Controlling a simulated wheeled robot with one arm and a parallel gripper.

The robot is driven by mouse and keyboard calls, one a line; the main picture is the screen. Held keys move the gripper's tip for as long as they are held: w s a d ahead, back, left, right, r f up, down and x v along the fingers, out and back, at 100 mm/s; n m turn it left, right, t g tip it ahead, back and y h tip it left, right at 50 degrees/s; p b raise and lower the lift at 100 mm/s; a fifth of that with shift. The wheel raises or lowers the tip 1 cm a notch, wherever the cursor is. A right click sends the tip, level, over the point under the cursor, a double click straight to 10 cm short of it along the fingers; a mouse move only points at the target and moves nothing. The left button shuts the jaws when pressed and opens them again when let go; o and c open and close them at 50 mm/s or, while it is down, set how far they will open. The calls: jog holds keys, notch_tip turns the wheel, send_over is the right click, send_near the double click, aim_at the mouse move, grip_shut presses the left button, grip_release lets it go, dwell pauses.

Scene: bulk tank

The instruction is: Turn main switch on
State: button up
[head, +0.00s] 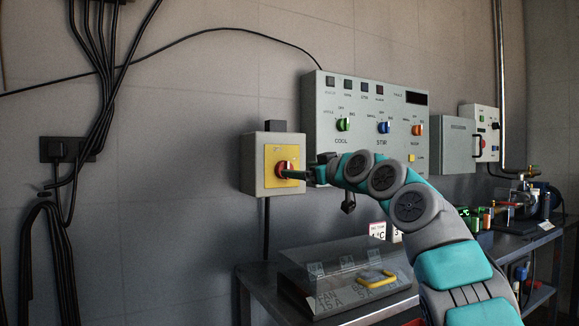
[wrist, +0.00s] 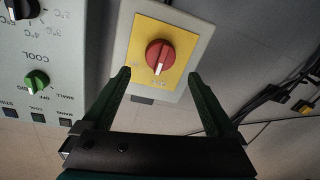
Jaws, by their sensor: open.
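The main switch is a red rotary knob (head: 284,168) on a yellow plate (head: 271,158) fixed to a grey wall box (head: 262,183). In the wrist view the red knob (wrist: 160,56) sits on its yellow plate, its ridge slightly tilted; the marks beside it are too small to read. My gripper (head: 300,174) is at the front of the knob in the head view and hides part of it. In the wrist view my gripper (wrist: 159,76) is open, with one green finger on each side and the knob just beyond, between the tips.
A large control panel (head: 365,95) with green, blue and orange knobs stands close right of the switch box. Its green knob (wrist: 36,82) shows in the wrist view. Below is a bench with a clear-lidded box (head: 345,265). Black cables (head: 95,100) hang on the left wall.

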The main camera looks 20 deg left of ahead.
aim_at(288, 167)
jog(key=p+x, duration=0.3)
jog(key=x, duration=0.1)
jog(key=shift+w+a+r+p, duration=0.15)
jog(key=shift+a+r+p, duration=0.05)
jog(key=shift+a+p, duration=0.15)
jog(key=shift+w+a+f+p, duration=0.25)
jog(key=shift+w+a+p, duration=0.2)
jog(key=shift+w+a, duration=0.05)
jog(key=shift+c, duration=0.4)
jog(key=c, duration=1.3)
